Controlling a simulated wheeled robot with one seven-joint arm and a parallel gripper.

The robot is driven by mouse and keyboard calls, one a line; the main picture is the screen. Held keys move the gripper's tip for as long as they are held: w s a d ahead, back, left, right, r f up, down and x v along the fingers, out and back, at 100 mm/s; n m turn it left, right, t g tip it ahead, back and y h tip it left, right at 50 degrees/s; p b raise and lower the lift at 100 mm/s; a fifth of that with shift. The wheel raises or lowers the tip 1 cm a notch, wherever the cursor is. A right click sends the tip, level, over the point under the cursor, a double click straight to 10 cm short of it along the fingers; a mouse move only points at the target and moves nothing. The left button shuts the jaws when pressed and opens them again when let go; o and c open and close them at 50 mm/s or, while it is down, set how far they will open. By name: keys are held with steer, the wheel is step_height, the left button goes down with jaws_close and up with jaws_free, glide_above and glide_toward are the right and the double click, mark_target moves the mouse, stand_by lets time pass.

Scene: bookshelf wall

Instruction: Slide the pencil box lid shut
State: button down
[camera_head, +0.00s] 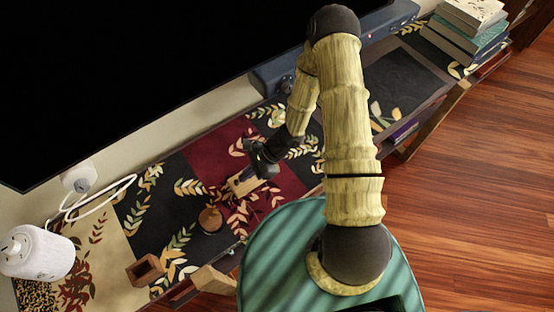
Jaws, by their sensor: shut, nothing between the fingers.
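The pencil box (243,182) is a small tan wooden box with a purple-blue part showing on top. It lies on the dark red patch of the patterned cloth, near the middle of the view. My gripper (266,172) is dark and shut, and sits right at the box's right end. Part of the box is hidden behind the gripper. I cannot tell whether the gripper touches the lid, or how far the lid is open.
A round brown object (211,219) and a small wooden block-like holder (146,270) stand left of the box. A white cylinder (38,253) with a cable is far left. Stacked books (470,35) are at the upper right. A black screen (140,70) and soundbar (273,78) line the back.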

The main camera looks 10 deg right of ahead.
steer(key=shift+s+a+f, duration=0.1)
steer(key=shift+s+a, duration=0.15)
steer(key=shift+s, duration=0.25)
steer(key=shift+w, duration=0.1)
steer(key=shift+w+d, duration=0.15)
steer(key=shift+d, duration=0.35)
steer(key=d, duration=0.2)
steer(key=d+r, duration=0.1)
steer(key=d, duration=0.1)
steer(key=shift+w+p, duration=0.4)
steer(key=s+v, duration=0.1)
steer(key=v, duration=0.7)
steer(key=shift+w+d+r, duration=0.25)
steer(key=shift+w+r, duration=0.05)
steer(key=shift+w, duration=0.1)
